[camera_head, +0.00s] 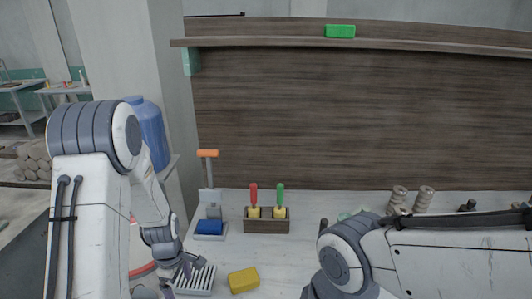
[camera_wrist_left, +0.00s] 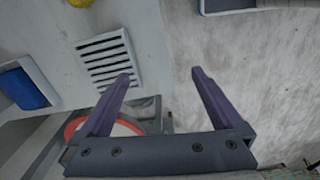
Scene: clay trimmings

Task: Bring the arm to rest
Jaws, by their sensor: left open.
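My left arm (camera_head: 95,200) comes in from the left and bends down to the worktop. My left gripper (camera_head: 185,268) is low over the worktop, near a white slotted grate. In the left wrist view the gripper (camera_wrist_left: 161,76) has its two dark fingers spread with nothing between them. The grate (camera_wrist_left: 105,60) lies beside the left fingertip in that view; it also shows in the head view (camera_head: 200,281), partly behind the gripper. My right arm (camera_head: 440,255) lies across the lower right; its gripper is out of frame.
A yellow block (camera_head: 243,280) lies right of the grate. A blue block (camera_head: 208,227) sits in a white tray. A wooden holder (camera_head: 267,226) carries red- and green-handled tools. A red-rimmed round thing (camera_wrist_left: 75,128) lies near the grate. A green block (camera_head: 340,31) rests on the shelf.

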